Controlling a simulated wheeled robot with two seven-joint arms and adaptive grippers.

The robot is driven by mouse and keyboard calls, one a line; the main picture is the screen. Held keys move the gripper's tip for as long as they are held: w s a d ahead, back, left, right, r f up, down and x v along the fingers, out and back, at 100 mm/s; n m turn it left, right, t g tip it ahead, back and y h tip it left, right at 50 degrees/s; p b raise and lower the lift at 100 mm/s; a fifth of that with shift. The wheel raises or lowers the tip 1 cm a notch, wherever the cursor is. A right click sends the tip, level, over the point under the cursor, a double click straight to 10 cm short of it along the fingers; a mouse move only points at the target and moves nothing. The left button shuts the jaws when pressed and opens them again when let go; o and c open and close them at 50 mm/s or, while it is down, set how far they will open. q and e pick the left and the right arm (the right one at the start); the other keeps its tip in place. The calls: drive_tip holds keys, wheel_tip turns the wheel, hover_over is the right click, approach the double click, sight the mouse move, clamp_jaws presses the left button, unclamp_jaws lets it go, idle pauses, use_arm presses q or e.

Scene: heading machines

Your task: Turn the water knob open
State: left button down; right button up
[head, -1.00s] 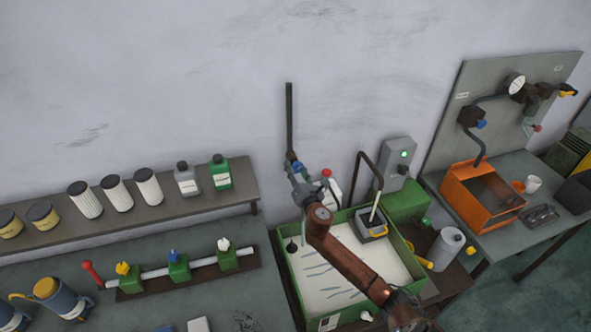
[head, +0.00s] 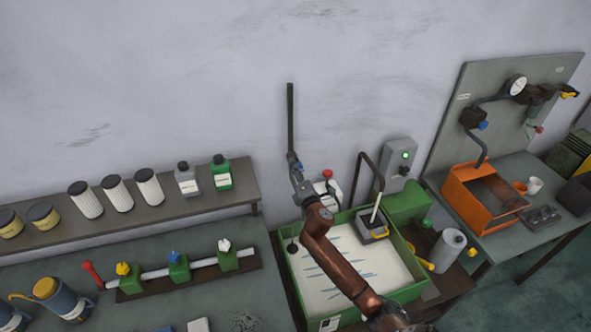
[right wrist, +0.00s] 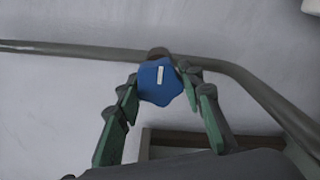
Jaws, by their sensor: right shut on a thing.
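The blue water knob (right wrist: 160,82) is on a dark pipe that runs along the grey wall. In the right wrist view a short white mark on its face stands nearly upright. My right gripper (right wrist: 160,88) is shut on the knob, with its green-padded fingers on the left and right sides. In the head view my right gripper (head: 297,170) is at the lower end of the upright wall pipe (head: 290,120), and the knob is mostly hidden there. My left gripper is not in view.
Below my right arm is a green-rimmed tank (head: 290,285) of pale liquid. An orange tray (head: 462,195) stands on the right table. A shelf (head: 140,210) with filters and bottles is on the left.

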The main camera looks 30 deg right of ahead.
idle(0.5)
drive_tip(key=o, duration=1.2)
drive_tip(key=shift+c, duration=0.2)
drive_tip(key=v, duration=1.2)
